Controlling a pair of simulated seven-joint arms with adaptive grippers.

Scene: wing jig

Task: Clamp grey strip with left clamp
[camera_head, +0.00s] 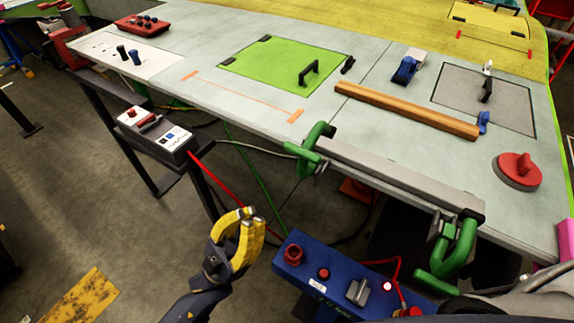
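The grey strip (400,178) lies along the front edge of the table. The left clamp (318,143), green, sits at the strip's left end and reaches over the table edge. A second green clamp (463,243) sits at the strip's right end. I cannot tell from here whether either clamp's jaw presses on the strip. My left gripper (257,217) has yellow fingers with a gap between them. It is empty, in front of the table, below and left of the left clamp, apart from it. My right gripper is not in view.
A blue control box (335,278) with buttons stands below the strip. A grey switch box (160,138) is on a dark frame at left. A wooden bar (405,109), a green panel (285,66) and a red round handle (517,170) are on the table (215,103).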

